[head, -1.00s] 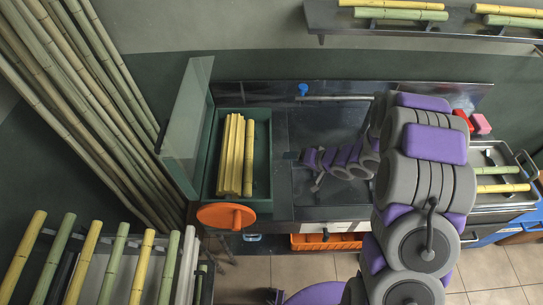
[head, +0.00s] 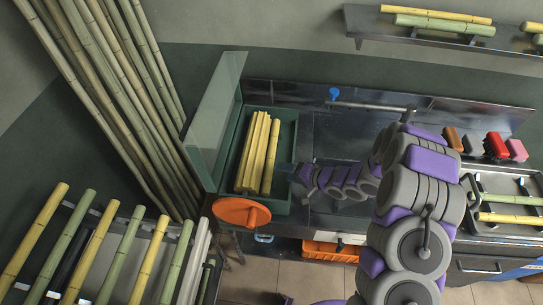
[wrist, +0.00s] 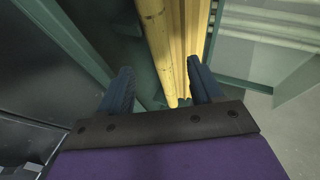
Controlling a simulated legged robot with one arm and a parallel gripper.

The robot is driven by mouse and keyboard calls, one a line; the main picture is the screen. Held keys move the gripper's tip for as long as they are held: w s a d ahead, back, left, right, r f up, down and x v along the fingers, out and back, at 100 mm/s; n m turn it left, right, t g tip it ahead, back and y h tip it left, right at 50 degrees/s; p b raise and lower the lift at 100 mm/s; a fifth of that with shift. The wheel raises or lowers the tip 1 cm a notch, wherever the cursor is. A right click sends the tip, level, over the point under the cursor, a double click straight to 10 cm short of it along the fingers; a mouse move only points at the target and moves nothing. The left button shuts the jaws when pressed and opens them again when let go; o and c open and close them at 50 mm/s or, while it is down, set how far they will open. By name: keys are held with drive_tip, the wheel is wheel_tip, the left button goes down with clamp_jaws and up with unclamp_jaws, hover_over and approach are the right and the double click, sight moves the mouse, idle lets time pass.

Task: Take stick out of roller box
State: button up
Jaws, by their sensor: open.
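The roller box (head: 291,135) is an open dark green box on the counter in the head view. Inside it, a ridged yellow roller (head: 250,152) lies on the left and a smooth yellow stick (head: 270,155) lies beside it on the right. My gripper (head: 292,174) is at the box's right wall, near the stick's lower end; its fingers are hard to make out there. In the wrist view my gripper (wrist: 160,72) is open and empty, with the stick (wrist: 157,38) and ridged roller (wrist: 192,38) beyond and between its blue fingers. I cannot tell any contact.
A clear panel (head: 217,115) stands up along the box's left side. An orange disc (head: 241,212) is at its front. Cane racks (head: 150,250) stand at lower left. The dark counter (head: 335,130) right of the box is mostly clear, with a rail behind.

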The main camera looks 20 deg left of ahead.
sight(271, 154)
drive_tip(key=shift+b+x, duration=1)
drive_tip(key=shift+x, duration=2.9)
drive_tip(key=shift+w+d, duration=0.1)
drive_tip(key=shift+w, duration=0.1)
drive_tip(key=shift+c, duration=0.4)
clamp_jaws()
